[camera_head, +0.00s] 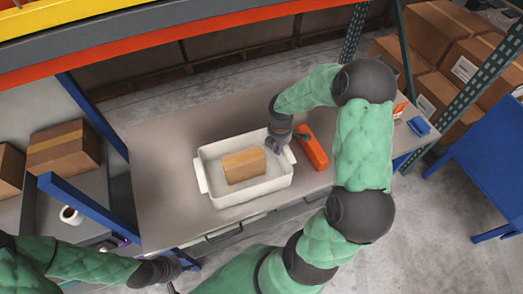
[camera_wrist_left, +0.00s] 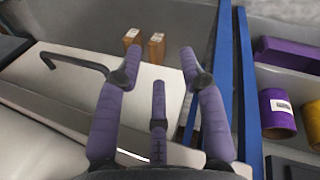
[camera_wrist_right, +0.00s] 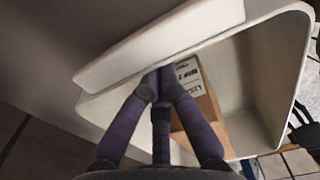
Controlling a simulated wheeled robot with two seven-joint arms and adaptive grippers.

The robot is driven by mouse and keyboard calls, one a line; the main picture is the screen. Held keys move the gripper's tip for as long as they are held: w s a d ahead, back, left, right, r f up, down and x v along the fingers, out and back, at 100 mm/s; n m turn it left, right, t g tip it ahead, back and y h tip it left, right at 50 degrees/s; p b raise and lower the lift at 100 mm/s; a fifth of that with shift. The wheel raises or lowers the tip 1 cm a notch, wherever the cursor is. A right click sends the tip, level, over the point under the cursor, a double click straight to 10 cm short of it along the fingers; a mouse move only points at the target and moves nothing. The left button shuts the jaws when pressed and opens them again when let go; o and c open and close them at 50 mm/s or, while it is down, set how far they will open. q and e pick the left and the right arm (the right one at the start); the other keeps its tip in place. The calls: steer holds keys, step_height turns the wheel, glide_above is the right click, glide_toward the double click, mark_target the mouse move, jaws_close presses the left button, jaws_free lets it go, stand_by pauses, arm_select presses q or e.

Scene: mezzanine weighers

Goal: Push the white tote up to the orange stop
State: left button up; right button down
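The white tote (camera_head: 247,199) sits on the grey bench with a cardboard box (camera_head: 244,165) inside. The orange stop (camera_head: 315,150) lies just right of the tote; I cannot tell whether they touch. My right gripper (camera_head: 281,146) is at the tote's far right corner. In the right wrist view, the right gripper's purple fingers (camera_wrist_right: 160,80) are brought together at the tote's rim (camera_wrist_right: 150,55); the rim partly hides the tips, and no clear grip on the wall shows. My left gripper (camera_head: 172,268) is low at the left, away from the tote; its fingers (camera_wrist_left: 158,75) are spread and empty.
Blue rack posts (camera_head: 88,207) stand left of the bench (camera_head: 160,150). A white cup (camera_head: 71,214) and cartons are on the left shelf. A blue item (camera_head: 418,126) lies at the bench's right end. The bench is bare left of the tote.

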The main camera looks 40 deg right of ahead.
arm_select(q)
step_height(320, 180, up, 4)
steer(key=p, duration=0.3)
arm_select(e)
steer(key=s+d, duration=0.2)
steer(key=d, duration=0.7)
steer(key=shift+s+d, duration=0.25)
steer(key=shift+s, duration=0.15)
